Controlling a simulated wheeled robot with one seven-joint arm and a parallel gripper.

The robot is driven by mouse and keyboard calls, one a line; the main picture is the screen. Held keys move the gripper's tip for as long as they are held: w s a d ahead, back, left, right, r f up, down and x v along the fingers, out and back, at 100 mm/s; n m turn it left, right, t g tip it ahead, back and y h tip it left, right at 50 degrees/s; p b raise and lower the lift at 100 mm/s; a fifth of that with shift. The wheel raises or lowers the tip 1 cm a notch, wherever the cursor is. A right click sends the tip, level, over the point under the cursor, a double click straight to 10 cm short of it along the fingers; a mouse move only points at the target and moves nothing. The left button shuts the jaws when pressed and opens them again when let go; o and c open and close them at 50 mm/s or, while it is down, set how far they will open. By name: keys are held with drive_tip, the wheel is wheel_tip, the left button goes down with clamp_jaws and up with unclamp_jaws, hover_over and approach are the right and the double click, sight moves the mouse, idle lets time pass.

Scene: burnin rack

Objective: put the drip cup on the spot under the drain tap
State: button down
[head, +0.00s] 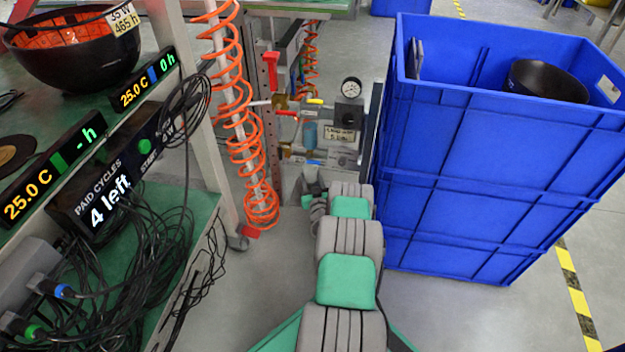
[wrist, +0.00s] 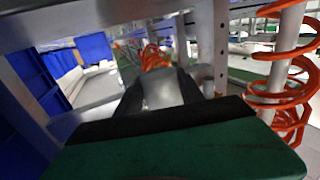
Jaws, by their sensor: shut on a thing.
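My gripper (wrist: 160,92) is shut on a pale grey piece, apparently the drip cup (wrist: 163,88), between two dark fingers in the wrist view. In the head view my arm reaches low and forward into the gap between the bench and the blue crates. My gripper's end there is small and partly hidden by my arm. I cannot make out the spot under the tap, nor whether the cup touches the floor.
Stacked blue crates (head: 480,180) stand close to the right of my arm. An orange coiled hose (head: 255,150) and a bench leg (head: 205,120) stand to the left. Valves with red handles (head: 286,113) and a pressure gauge (head: 351,88) are ahead. Black cables (head: 130,270) hang at the left.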

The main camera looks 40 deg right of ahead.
drive_tip(key=shift+f+b, duration=0.15)
drive_tip(key=shift+b, duration=0.15)
wheel_tip(320, 180, down, 4)
drive_tip(key=b, duration=0.3)
drive_tip(key=shift+a+r, duration=0.1)
drive_tip(key=shift+r, duration=0.1)
drive_tip(key=shift+f+b, duration=0.55)
drive_tip(key=shift+f, duration=0.55)
drive_tip(key=shift+f, duration=0.1)
drive_tip(key=c, duration=0.7)
unclamp_jaws()
drive_tip(key=shift+o, duration=0.2)
